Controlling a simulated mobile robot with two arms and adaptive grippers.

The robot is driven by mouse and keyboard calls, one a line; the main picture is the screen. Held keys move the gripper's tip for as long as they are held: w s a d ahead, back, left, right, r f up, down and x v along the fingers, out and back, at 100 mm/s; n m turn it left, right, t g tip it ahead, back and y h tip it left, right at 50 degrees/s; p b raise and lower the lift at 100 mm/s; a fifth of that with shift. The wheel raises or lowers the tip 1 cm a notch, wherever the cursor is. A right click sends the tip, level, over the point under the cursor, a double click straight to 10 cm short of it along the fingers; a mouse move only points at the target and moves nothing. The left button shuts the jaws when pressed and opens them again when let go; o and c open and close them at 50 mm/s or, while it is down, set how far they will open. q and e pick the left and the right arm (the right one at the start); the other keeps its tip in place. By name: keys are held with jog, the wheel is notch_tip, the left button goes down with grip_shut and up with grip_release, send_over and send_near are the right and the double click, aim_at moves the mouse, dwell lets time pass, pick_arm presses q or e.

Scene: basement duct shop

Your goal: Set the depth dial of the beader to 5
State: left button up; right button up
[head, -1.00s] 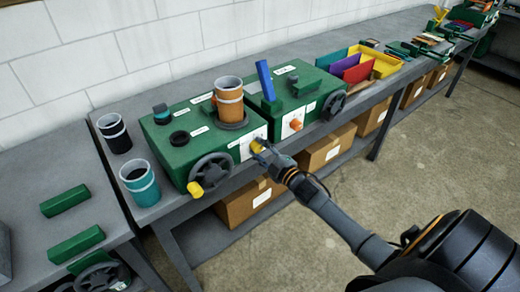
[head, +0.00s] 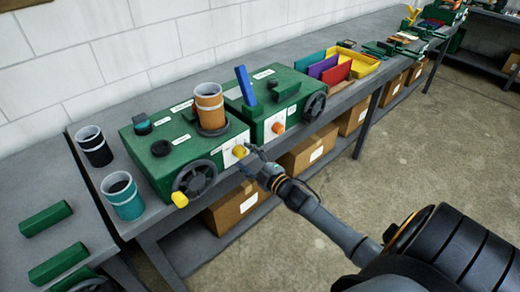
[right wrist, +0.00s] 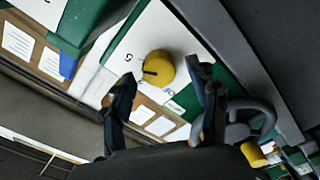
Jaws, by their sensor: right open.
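A yellow dial (head: 239,152) sits on a white plate on the front of the left green machine (head: 160,165). The white plate (right wrist: 185,42) bears small marks; one looks like a 5 left of the dial. My right gripper (head: 252,152) is open, just right of the dial in the head view. In the right wrist view its fingers (right wrist: 163,80) stand either side of the dial, apart from it. My left gripper is not in view.
A second green machine (head: 290,95) with an orange knob (head: 278,128) and blue lever (head: 245,84) stands close on the right. A handwheel (head: 194,178) juts out left of the dial. Orange (head: 209,96) and teal (head: 124,203) cylinders stand nearby. Boxes (head: 235,205) sit below.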

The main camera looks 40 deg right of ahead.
jog(key=s, duration=1)
jog(key=shift+s+d, duration=0.15)
jog(key=shift+d, duration=0.3)
jog(key=shift+f, duration=0.1)
jog(key=s+a+f+m+g+h, duration=0.1)
jog(key=s+f+m+g, duration=0.3)
jog(key=f, duration=0.7)
jog(key=s+a+f+m+g+h+b, duration=0.1)
jog(key=s+f, duration=0.4)
jog(key=f, duration=0.5)
jog(key=s+a+f+m+g, duration=0.1)
jog(key=s+f+m+g, duration=0.3)
jog(key=f, duration=0.7)
jog(key=s+a+f+g, duration=0.2)
jog(key=s+a+f, duration=0.2)
jog(key=s, duration=0.5)
jog(key=s+a+f+m+g+b, duration=0.1)
jog(key=s+a+f+g, duration=0.2)
jog(key=s+f, duration=0.4)
jog(key=s+a+f+g, duration=0.3)
jog(key=s+a+f, duration=0.2)
jog(key=s, duration=0.6)
jog(key=shift+s+f, duration=0.35)
jog(key=shift+f, duration=0.4)
